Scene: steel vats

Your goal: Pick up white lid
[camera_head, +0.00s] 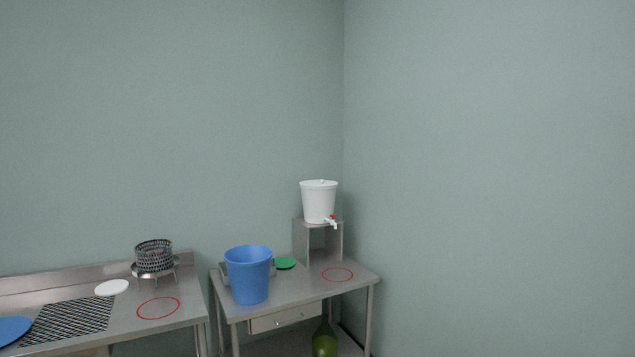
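A white lid (112,287) lies flat on the left steel table (190,306), towards its back edge. It is left of a dark woven basket on a metal stand and just behind a black patterned mat. Nothing covers the lid. Neither of my grippers shows in the head view.
The woven basket (154,257), patterned mat (68,321) and a blue lid (13,329) share the left table. The right table (297,287) holds a blue bucket (248,276), green lid (286,263) and a raised white bucket with tap (318,203). A green bottle (324,340) stands below. Red circles mark bare spots on both tables.

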